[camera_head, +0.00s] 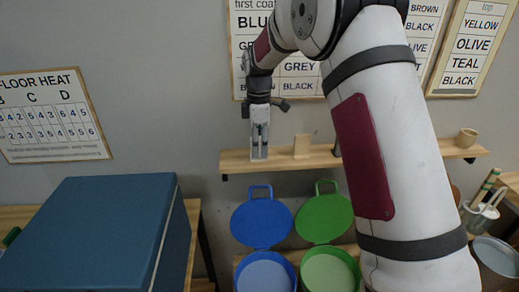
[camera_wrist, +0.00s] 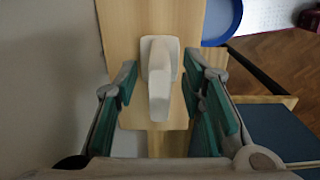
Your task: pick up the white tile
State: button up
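The white tile (camera_wrist: 160,78) stands upright on the wooden shelf (camera_wrist: 127,30), with a wider foot and a narrow upright part. In the wrist view it lies between the two teal-padded fingers of my gripper (camera_wrist: 172,92). Gaps show on both sides, so the fingers are open and do not appear to touch it. In the head view my gripper (camera_head: 260,118) is pointed down over the left end of the shelf (camera_head: 236,162), and the pale tile (camera_head: 258,153) shows under it, partly covered by the fingers.
A beige tile (camera_head: 302,146) stands on the shelf to the right, and a small tan cup (camera_head: 466,138) near its right end. Below are blue (camera_head: 262,222) and green (camera_head: 324,217) lids with buckets. A large blue box (camera_head: 90,230) stands at lower left.

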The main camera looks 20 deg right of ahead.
grip_shut()
jog(key=shift+r, duration=0.1)
